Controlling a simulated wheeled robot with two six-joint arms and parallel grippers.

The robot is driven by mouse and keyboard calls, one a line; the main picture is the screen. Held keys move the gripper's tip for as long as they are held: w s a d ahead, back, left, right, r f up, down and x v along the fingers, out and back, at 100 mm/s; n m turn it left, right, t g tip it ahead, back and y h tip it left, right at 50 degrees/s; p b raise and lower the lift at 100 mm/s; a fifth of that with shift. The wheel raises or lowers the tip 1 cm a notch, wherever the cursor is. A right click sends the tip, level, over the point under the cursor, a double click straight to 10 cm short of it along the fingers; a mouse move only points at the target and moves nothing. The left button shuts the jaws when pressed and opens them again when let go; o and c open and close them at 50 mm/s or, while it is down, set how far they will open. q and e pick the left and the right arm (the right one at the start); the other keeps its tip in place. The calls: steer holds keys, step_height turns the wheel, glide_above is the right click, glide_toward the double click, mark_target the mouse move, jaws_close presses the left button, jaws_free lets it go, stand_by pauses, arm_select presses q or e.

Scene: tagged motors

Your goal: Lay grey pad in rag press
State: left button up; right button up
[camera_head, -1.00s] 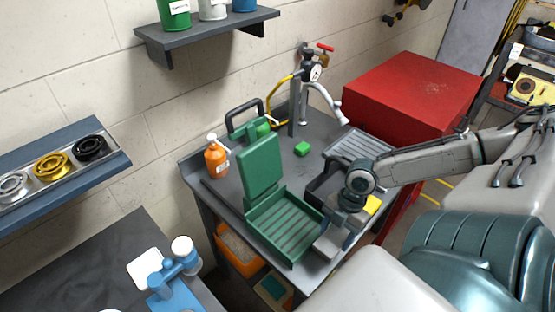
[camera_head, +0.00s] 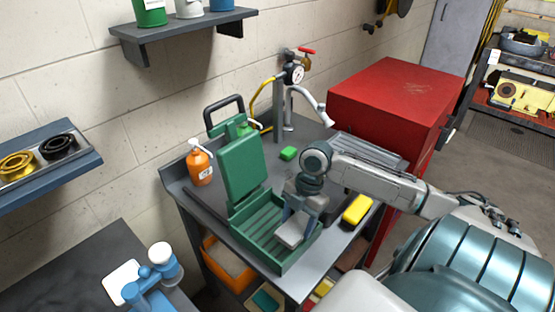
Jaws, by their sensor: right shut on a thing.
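The green rag press (camera_head: 270,259) stands on the grey bench with its lid (camera_head: 243,167) raised and its slatted tray open. My right gripper (camera_head: 297,218) points down over the right part of the tray, shut on the grey pad (camera_head: 289,234). The pad is inside the tray's outline as seen from here. I cannot tell whether it touches the slats. The gripper hides part of the tray. My left gripper is not in view.
An orange pump bottle (camera_head: 200,166) stands left of the press. A green block (camera_head: 288,153) and a tap (camera_head: 281,108) are behind it. A yellow sponge (camera_head: 357,209) lies to the right. A red cabinet (camera_head: 390,97) stands beyond the bench's right side.

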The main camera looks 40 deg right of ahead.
steer(key=w, duration=0.2)
steer(key=w+a+p, duration=0.1)
steer(key=w, duration=0.2)
steer(key=shift+w+a+f, duration=0.15)
steer(key=shift+w+a, duration=0.05)
steer(key=shift+w, duration=0.05)
steer(key=shift+w+a+f+p, duration=0.1)
steer(key=shift+w+f+p, duration=0.05)
steer(key=shift+w+p, duration=0.2)
step_height(320, 180, down, 3)
steer(key=shift+r+p, duration=0.2)
steer(key=shift+p, duration=0.6)
steer(key=shift+f, duration=0.4)
steer(key=shift+f, duration=0.1)
steer(key=o, duration=0.9)
